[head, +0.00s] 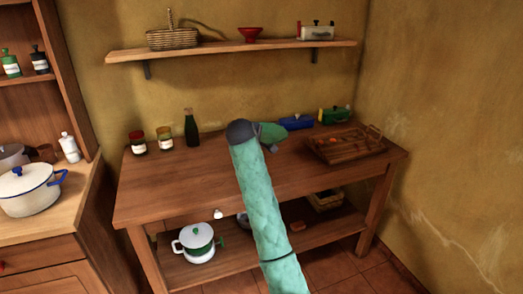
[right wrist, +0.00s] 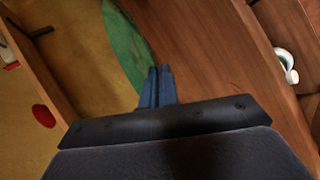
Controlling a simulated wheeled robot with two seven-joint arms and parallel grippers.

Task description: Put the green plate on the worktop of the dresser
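The green plate (head: 268,133) shows just right of my right gripper (head: 252,131) in the head view, above the brown table, partly hidden by the gripper. In the right wrist view, the plate (right wrist: 125,45) is a narrow green crescent running down to the fingers (right wrist: 157,87). The fingers are close together at its rim and appear shut on it. The dresser worktop (head: 78,203) is at the left of the head view, left of the table and apart from the plate. My left gripper is not in view.
A white pot (head: 29,190) stands on the dresser worktop, with a white bottle (head: 69,147) behind. The table (head: 170,190) holds two jars, a dark bottle (head: 191,128), blue and green boxes and a wooden tray (head: 343,146). A wall shelf (head: 220,49) hangs above.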

